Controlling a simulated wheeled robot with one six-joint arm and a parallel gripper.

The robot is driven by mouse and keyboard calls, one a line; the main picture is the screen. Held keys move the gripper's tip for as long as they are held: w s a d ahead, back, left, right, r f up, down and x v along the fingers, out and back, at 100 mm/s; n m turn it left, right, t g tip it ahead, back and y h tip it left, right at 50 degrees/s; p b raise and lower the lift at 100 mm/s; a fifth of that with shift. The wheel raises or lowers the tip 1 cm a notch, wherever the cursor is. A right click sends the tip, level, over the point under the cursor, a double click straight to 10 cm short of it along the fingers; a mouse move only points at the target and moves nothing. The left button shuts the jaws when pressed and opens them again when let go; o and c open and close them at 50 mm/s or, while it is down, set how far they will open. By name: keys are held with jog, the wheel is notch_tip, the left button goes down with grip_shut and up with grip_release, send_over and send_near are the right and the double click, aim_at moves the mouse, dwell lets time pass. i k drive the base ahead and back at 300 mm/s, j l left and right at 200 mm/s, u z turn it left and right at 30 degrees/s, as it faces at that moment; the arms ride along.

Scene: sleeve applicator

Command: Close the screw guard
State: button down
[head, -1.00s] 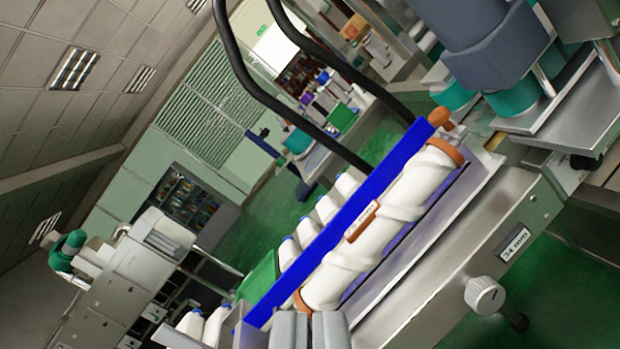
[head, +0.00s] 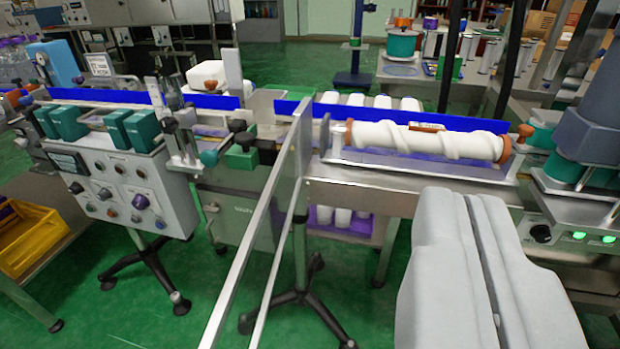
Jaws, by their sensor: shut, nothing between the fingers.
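The white feed screw (head: 430,140) with orange end collars lies level along the conveyor, in front of a blue rail. What looks like the screw guard (head: 272,230) is a clear panel in a metal frame at the left end of the screw. It stands out from the conveyor toward me, so the screw is uncovered. Its near lower end is cut off by the picture edge. My grey gripper (head: 468,198) is at the lower right, with its fingers together and empty. It is right of the guard, apart from it, and appears in front of the conveyor below the screw.
A control box (head: 125,185) with knobs stands on the left, beside a yellow bin (head: 30,240). White bottles (head: 355,100) stand behind the blue rail. A dark blue-grey machine (head: 592,130) is at the right edge. Green floor shows between the guard and my gripper.

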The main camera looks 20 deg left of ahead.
aim_at(212, 335)
jog(key=k+j+z, duration=0.1)
jog(key=j, duration=0.25)
jog(key=j+z, duration=0.1)
jog(key=j, duration=0.2)
jog(key=k+j+z, duration=0.1)
jog(key=j, duration=0.25)
jog(key=k+j+z, duration=0.1)
jog(key=k+j, duration=0.1)
jog(key=j, duration=0.1)
